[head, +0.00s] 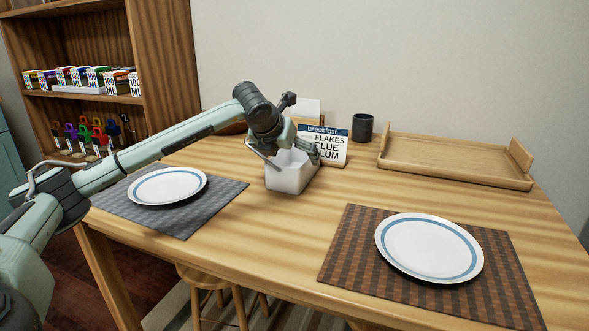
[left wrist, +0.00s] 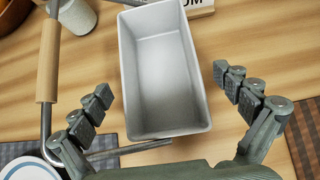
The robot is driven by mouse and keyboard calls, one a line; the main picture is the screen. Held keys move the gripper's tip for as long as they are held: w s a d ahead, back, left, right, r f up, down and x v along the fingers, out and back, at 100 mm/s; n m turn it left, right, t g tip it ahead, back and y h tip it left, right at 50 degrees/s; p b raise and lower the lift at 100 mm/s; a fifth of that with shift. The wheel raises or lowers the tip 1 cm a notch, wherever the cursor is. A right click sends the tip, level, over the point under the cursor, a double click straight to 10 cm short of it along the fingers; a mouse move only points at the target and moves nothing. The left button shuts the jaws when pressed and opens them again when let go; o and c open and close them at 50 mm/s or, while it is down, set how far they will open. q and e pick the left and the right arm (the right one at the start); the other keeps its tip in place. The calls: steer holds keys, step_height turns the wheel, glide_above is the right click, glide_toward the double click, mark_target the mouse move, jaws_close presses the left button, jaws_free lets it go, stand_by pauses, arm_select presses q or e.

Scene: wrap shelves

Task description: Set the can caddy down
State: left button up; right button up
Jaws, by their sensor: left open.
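The can caddy is a pale grey-white open box (head: 287,181) standing upright on the wooden table, beside the breakfast sign. In the left wrist view the caddy (left wrist: 160,75) looks empty inside. Its metal handle with a wooden grip (left wrist: 47,60) lies out to the left side of the box in that view. My left gripper (head: 302,152) is at the caddy's top in the head view, partly hiding it. In the left wrist view the gripper (left wrist: 165,98) is open, with one finger on either side of the box and nothing held. My right gripper is out of view.
A breakfast sign (head: 323,146) and a dark cup (head: 362,127) stand behind the caddy. A wooden tray (head: 450,160) lies at the back right. Plates (head: 167,186) (head: 429,247) sit on placemats at left and front right. Bare table lies between them.

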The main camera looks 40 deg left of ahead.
mark_target(294, 166)
arm_select(q)
steer(key=x, duration=0.5)
steer(key=shift+s, duration=0.1)
steer(key=c, duration=1.5)
steer(key=shift+r, duration=0.1)
steer(key=shift+c, duration=0.9)
steer(key=shift+r, duration=0.15)
